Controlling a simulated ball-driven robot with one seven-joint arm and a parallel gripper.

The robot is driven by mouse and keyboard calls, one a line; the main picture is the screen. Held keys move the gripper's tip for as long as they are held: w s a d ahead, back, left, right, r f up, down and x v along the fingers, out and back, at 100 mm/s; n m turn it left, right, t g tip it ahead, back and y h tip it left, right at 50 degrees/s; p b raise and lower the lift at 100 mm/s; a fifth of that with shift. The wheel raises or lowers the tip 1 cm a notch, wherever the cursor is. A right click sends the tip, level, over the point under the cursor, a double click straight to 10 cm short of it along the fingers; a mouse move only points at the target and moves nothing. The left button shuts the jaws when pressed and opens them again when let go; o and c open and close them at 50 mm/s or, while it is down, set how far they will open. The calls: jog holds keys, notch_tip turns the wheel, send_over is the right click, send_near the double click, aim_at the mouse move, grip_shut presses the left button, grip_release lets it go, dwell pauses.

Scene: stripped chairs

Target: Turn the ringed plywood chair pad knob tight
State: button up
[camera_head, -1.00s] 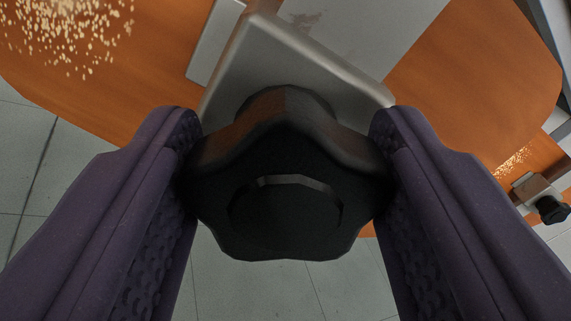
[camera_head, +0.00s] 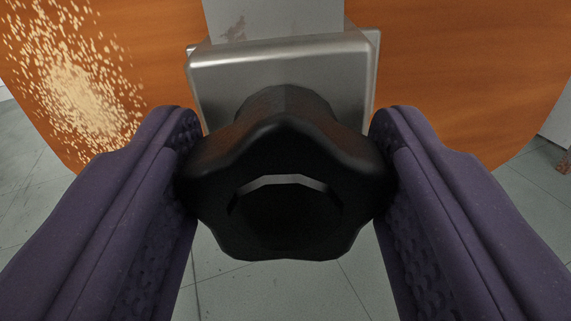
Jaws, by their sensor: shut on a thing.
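A black lobed knob (camera_head: 286,165) with a round recess in its face fills the middle of the view. It sits in front of a grey metal bracket (camera_head: 285,65) on the orange-brown plywood chair pad (camera_head: 455,75). My gripper (camera_head: 286,178) has its two purple padded fingers against the left and right sides of the knob, shut on it. The knob's stem is mostly hidden behind its head. I see no ring mark around the knob.
A pale speckled worn patch (camera_head: 80,90) marks the pad at left. A grey metal strip (camera_head: 270,18) runs up from the bracket. Grey tiled floor (camera_head: 270,290) lies below, and a brown object (camera_head: 564,159) shows at the right edge.

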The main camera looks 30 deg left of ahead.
jog(key=shift+f, duration=0.1)
dwell(0.3)
jog(key=o, duration=1)
jog(key=shift+c, duration=0.2)
jog(key=p+v, duration=0.3)
jog(key=v, duration=0.5)
